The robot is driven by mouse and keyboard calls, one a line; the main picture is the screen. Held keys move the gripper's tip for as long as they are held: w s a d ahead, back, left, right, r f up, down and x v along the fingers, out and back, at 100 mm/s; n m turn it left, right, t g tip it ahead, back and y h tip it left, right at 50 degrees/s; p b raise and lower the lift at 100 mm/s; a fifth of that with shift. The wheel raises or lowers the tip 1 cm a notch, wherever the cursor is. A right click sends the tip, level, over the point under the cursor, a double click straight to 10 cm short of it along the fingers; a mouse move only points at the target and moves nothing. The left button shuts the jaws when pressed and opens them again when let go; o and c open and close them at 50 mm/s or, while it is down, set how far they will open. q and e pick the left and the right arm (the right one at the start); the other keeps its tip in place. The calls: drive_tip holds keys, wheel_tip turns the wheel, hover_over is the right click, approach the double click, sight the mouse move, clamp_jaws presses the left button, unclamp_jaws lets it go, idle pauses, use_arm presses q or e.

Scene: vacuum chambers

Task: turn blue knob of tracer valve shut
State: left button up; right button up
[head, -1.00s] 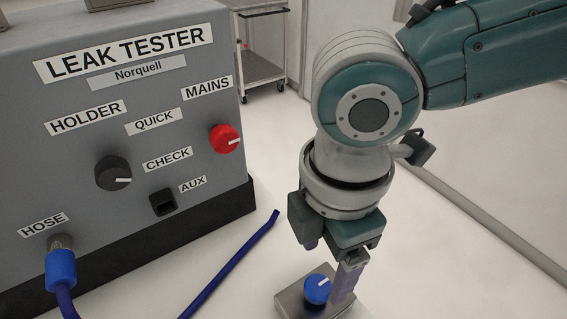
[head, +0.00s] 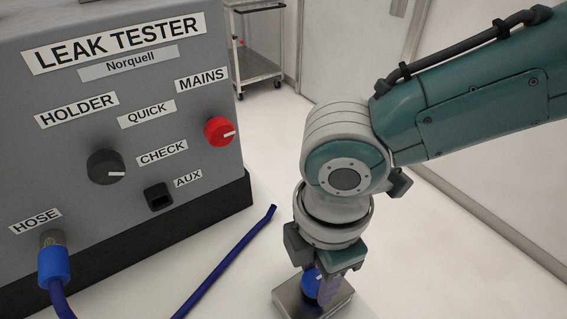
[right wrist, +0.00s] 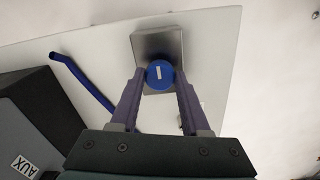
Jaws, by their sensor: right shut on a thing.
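The blue knob (head: 309,286) of the tracer valve sits on a grey metal block (head: 289,299) at the bottom of the head view. My right gripper (head: 319,288) points down over it, one finger partly covering the knob. In the right wrist view the right gripper (right wrist: 160,80) has a finger on each side of the blue knob (right wrist: 160,73) and is shut on it. The knob's white mark runs roughly along the picture's vertical there. The block (right wrist: 158,42) shows beyond the knob. My left gripper is not in view.
The grey leak tester (head: 70,105) stands at the left, with a black knob (head: 106,167), a red knob (head: 219,131) and a blue hose connector (head: 52,266). A loose blue hose (head: 228,261) lies on the white table between tester and block. A cart (head: 255,60) stands behind.

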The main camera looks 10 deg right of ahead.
clamp_jaws()
drive_tip(key=shift+n, duration=0.4)
drive_tip(key=n, duration=0.3)
drive_tip(key=shift+b, duration=0.4)
drive_tip(key=n, duration=0.5)
drive_tip(key=shift+b, duration=0.4)
drive_tip(key=n, duration=0.5)
drive_tip(key=shift+b, duration=0.35)
drive_tip(key=n, duration=0.3)
drive_tip(key=shift+a, duration=0.1)
drive_tip(key=shift+n, duration=0.5)
drive_tip(key=shift+r+b, duration=0.1)
drive_tip(key=shift+b, duration=0.2)
